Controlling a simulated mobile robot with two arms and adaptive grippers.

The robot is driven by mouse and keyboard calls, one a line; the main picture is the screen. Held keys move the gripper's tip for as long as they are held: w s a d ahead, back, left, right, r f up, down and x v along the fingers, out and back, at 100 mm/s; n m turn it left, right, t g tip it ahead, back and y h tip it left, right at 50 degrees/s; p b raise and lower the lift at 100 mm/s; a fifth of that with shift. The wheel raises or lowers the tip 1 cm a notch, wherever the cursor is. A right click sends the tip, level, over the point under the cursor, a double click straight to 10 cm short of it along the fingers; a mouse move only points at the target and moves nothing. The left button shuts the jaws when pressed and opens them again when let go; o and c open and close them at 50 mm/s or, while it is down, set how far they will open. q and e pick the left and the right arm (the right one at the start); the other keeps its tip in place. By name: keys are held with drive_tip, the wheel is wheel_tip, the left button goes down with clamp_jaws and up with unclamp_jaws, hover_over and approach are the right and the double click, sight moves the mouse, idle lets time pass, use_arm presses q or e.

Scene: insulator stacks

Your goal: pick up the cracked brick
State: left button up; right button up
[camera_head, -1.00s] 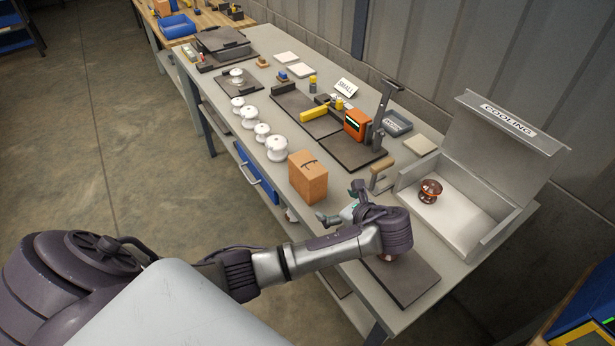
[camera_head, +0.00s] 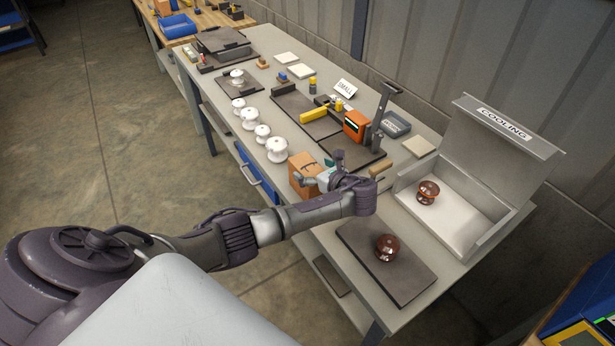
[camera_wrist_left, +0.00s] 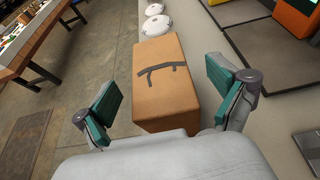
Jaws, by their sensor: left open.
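The cracked brick (camera_head: 301,168) is an orange-tan block standing near the front edge of the grey bench, partly hidden by my left gripper in the head view. In the left wrist view the brick (camera_wrist_left: 165,88) shows a dark branching crack on its top. My left gripper (camera_head: 322,170) is open, with its fingers on either side of the near end of the brick. In the wrist view the green finger pads (camera_wrist_left: 165,105) stand apart from the brick's sides. My right gripper is not in view.
Several white insulators (camera_head: 277,149) stand in a row beyond the brick. A brown insulator (camera_head: 387,248) sits on a dark mat (camera_head: 405,288); another (camera_head: 428,192) is in the open COOLING box (camera_head: 470,241). An orange device (camera_head: 355,125) and a wooden handle (camera_head: 380,168) are to the right.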

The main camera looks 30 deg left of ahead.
sight(306, 165)
use_arm(q)
drive_tip(key=x, duration=0.3)
drive_tip(key=shift+a, duration=0.15)
drive_tip(key=shift+r, duration=0.1)
clamp_jaws()
idle(0.3)
